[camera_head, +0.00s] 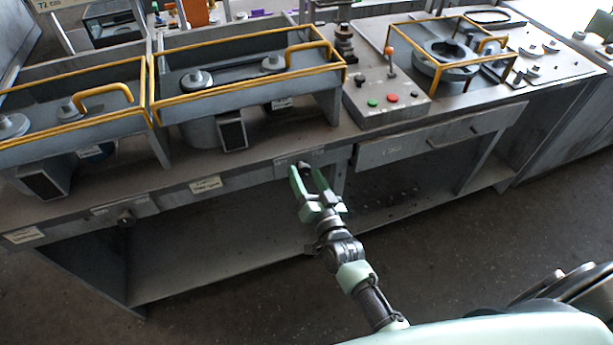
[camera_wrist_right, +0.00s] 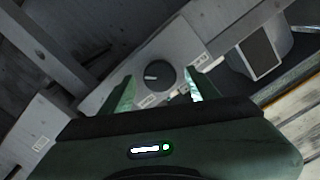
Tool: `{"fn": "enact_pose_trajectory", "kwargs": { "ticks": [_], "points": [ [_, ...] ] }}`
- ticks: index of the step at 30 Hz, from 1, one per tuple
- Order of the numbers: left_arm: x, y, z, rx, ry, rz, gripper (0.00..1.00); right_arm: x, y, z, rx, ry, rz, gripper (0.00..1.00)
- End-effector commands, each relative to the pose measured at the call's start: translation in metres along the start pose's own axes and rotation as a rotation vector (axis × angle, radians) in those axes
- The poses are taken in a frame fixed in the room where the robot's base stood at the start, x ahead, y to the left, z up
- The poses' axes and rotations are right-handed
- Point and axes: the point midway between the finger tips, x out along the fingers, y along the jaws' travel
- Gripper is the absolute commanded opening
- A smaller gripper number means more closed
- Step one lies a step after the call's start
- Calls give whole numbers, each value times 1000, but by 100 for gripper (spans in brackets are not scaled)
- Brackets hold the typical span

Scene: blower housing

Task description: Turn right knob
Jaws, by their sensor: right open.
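The right knob is a round black dial with a light mark, on the grey front panel of the bench. It shows well in the right wrist view (camera_wrist_right: 160,74) and partly in the head view (camera_head: 304,164), just beyond my fingertips. My right gripper (camera_head: 308,177) is open and empty, pointing at the panel. In the right wrist view, the fingertips of my right gripper (camera_wrist_right: 163,88) stand on either side of the knob, apart from it as far as I can tell. Another dark knob (camera_head: 126,217) sits farther left on the bench front. My left gripper is not in view.
Yellow-railed fixtures (camera_head: 250,90) stand on the bench top. A control box (camera_head: 385,98) with green and red buttons and a lever stands right of them. A drawer (camera_head: 440,142) is right of the knob. Below is a shelf (camera_head: 215,255) with open space; the floor in front is clear.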

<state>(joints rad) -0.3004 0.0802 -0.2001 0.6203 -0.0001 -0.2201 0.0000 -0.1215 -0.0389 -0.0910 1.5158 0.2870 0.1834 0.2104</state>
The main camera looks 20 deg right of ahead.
Motion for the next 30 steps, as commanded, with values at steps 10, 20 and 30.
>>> {"fn": "enact_pose_trajectory", "kwargs": {
  "ticks": [10, 20, 30],
  "points": [
    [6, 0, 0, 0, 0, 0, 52, -49, 2, 2, -1, -2, 1, 60],
    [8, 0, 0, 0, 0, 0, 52, -78, 0, 0, 0, 0, 0, 60],
    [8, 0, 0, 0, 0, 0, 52, -78, 0, 0, 0, 0, 0, 60]
  ]
}}
